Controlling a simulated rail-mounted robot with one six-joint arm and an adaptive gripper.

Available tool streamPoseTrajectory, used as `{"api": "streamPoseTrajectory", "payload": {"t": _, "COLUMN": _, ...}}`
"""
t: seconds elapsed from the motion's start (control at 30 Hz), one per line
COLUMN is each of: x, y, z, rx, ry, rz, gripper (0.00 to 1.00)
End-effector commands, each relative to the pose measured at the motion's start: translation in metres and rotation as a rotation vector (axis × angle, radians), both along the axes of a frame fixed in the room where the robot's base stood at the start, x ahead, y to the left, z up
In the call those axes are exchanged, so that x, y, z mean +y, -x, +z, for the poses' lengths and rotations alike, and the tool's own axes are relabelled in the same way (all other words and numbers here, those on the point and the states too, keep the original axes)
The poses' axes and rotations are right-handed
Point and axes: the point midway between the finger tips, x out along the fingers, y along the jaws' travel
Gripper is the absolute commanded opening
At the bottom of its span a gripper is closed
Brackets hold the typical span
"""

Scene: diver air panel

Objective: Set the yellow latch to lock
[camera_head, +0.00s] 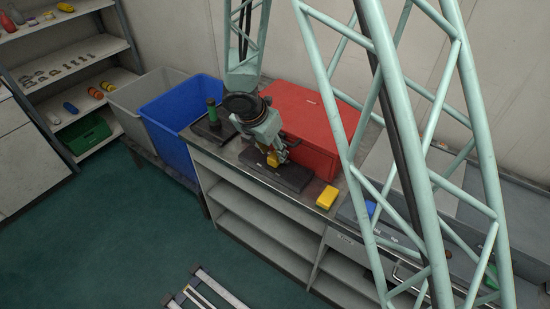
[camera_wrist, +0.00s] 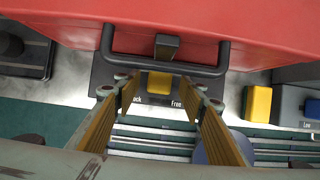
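The yellow latch (camera_wrist: 160,82) shows in the wrist view on a dark base plate, below a dark upright block. A partly hidden "Lock" label is to its lower left and a partly hidden "Free" label to its lower right; the latch appears between them. My gripper (camera_wrist: 159,90) is open, with one ochre-padded finger on each side of the latch in the picture and gaps visible. Contact does not show. In the head view my gripper (camera_head: 276,152) is low over the dark base plate (camera_head: 291,182). Yellow parts there overlap, so the latch is hard to separate from my fingers.
A red case (camera_head: 310,115) stands close behind the plate. A yellow block (camera_head: 328,197) lies to its right on the bench. A dark stand with a green-topped post (camera_head: 212,112) is to the left, beside a blue bin (camera_head: 180,105). Open floor (camera_head: 110,220) lies in front.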

Motion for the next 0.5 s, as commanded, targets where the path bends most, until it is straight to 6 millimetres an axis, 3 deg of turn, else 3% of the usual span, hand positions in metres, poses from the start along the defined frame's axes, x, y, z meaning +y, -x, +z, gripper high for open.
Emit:
{"api": "streamPoseTrajectory", "payload": {"t": 0.2, "x": -0.005, "y": -0.007, "z": -0.024, "rx": 0.001, "ry": 0.000, "rz": 0.002, "gripper": 0.38}}
{"api": "streamPoseTrajectory", "payload": {"t": 0.5, "x": -0.009, "y": -0.012, "z": -0.037, "rx": 0.002, "ry": 0.000, "rz": 0.001, "gripper": 0.38}}
